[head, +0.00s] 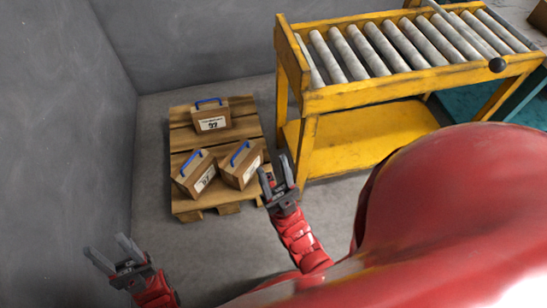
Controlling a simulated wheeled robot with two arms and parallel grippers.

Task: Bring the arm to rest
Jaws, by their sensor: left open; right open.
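My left gripper (107,245) is at the lower left of the head view, near the grey wall. Its two fingers are apart and nothing is between them. My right gripper (274,166) is further right and higher in the picture, between the pallet and the yellow roller stand. Its fingers are spread and hold nothing. Both red arms come up from the bottom of the picture. A large red part of my own body covers the lower right and hides the floor there.
A wooden pallet (183,140) on the floor bears three brown boxes with blue handles: one at the back (212,118), two in front (195,175) (241,165). A yellow roller stand (375,95) stands right of it. Grey walls (60,120) bound the left and back.

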